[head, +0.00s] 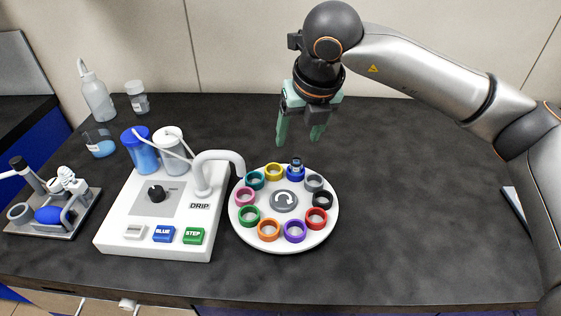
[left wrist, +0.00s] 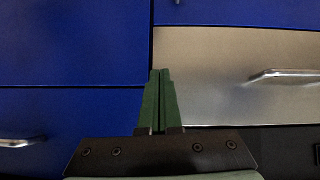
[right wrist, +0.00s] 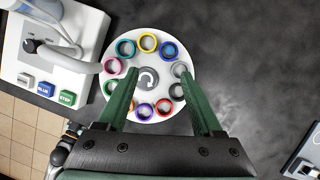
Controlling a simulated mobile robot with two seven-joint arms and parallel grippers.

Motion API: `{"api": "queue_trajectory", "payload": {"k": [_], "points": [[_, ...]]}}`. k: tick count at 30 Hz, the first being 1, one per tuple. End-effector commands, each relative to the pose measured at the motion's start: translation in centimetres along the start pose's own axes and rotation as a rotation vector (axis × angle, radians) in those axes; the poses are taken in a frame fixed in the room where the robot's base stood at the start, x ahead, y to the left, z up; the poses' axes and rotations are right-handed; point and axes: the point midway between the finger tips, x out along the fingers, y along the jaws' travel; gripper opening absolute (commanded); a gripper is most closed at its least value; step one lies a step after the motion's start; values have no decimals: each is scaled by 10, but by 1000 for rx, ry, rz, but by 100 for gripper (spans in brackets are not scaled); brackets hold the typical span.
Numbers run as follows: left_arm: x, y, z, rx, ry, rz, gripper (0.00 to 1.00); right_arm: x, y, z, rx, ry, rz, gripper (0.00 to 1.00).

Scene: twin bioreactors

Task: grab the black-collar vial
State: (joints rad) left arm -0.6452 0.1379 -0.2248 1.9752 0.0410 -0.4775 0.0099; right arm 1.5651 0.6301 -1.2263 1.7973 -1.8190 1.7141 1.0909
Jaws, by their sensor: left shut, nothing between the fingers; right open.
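A round white carousel (head: 284,244) holds a ring of coloured collars. The black collar (head: 322,200) is on its right side, between the grey collar and the red one; it looks like an empty ring. In the right wrist view the black collar (right wrist: 177,91) is partly beside my right finger. I cannot make out a vial in the black collar. My right gripper (head: 299,138) is open and empty, above and behind the carousel. My left gripper (left wrist: 160,72) is shut and empty, facing drawer fronts.
The white drip machine (head: 150,215) stands left of the carousel, its spout (head: 222,156) reaching the carousel's edge. Bottles (head: 96,97) and a beaker (head: 100,143) stand at the back left. The dark table (head: 420,220) is clear right of the carousel.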

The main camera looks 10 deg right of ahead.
Motion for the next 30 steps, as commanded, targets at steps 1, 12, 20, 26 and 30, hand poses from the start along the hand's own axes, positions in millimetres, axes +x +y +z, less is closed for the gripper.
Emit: {"api": "queue_trajectory", "payload": {"k": [1,12,20,26,30], "points": [[1,1,1,0,0,2,0,-3,-7,4,12,-19,-28,68],[-1,3,1,0,-3,5,0,49,-14,8,21,-26,-49,68],[-2,0,4,0,-9,-1,0,71,-15,8,20,-27,-46,68],[-5,-3,2,-1,-7,-9,0,100,-20,6,19,-25,-48,68],[-6,-4,3,-1,-6,-10,0,116,-20,7,19,-27,-46,68]]}}
